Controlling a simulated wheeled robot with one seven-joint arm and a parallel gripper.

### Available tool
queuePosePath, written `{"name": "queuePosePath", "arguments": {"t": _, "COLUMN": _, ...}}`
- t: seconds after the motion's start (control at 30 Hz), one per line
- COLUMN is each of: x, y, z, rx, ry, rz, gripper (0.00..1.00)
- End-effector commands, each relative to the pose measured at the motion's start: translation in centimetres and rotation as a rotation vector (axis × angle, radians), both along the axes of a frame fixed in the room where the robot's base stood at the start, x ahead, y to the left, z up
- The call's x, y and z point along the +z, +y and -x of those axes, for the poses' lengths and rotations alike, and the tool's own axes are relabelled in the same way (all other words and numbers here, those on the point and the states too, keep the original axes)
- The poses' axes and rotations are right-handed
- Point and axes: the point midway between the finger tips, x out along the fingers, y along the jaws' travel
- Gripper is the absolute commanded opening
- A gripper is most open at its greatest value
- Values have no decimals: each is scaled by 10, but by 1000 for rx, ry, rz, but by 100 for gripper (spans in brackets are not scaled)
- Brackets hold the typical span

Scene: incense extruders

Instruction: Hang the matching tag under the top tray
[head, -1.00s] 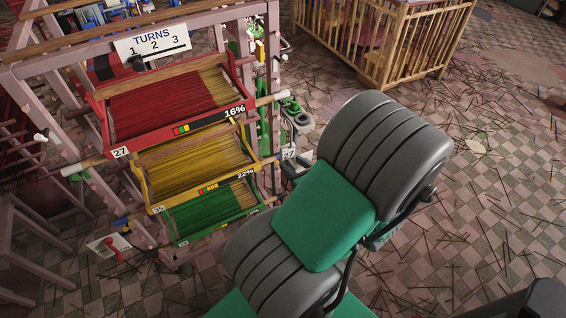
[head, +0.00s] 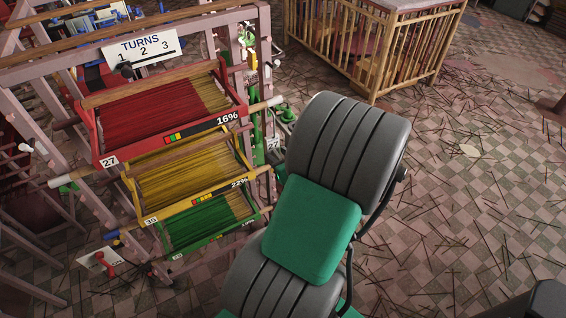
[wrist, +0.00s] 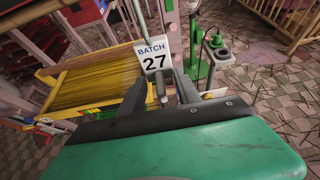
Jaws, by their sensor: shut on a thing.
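The top tray (head: 92,133) is red, holds red and tan sticks, and bears the number 27 and 16% on its front. In the wrist view, my gripper (wrist: 160,88) is shut on a white tag (wrist: 153,58) reading BATCH 27, which stands upright beyond the fingertips. In the head view my arm hides the gripper, and a small part of the tag (head: 272,143) shows right of the trays. The tag is apart from the top tray's front in the picture; its depth cannot be told.
A yellow tray (head: 128,185) and a green tray (head: 165,240) sit below the red one in a pinkish frame (head: 208,35). A TURNS sign (head: 141,47) is above. Green machinery stands behind the tag. A bamboo crate (head: 372,60) stands at the back; sticks litter the floor.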

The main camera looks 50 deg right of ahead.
Motion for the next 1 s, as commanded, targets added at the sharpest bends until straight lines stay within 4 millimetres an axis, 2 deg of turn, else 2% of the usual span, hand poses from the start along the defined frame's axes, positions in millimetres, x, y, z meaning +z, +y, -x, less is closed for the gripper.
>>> {"name": "queuePosePath", "arguments": {"t": 0.8, "x": -2, "y": -20, "z": -73, "rx": 2, "ry": -1, "rz": 0, "gripper": 0}}
{"name": "queuePosePath", "arguments": {"t": 1.0, "x": -15, "y": -21, "z": -71, "rx": 0, "ry": -2, "rz": 1, "gripper": 0}}
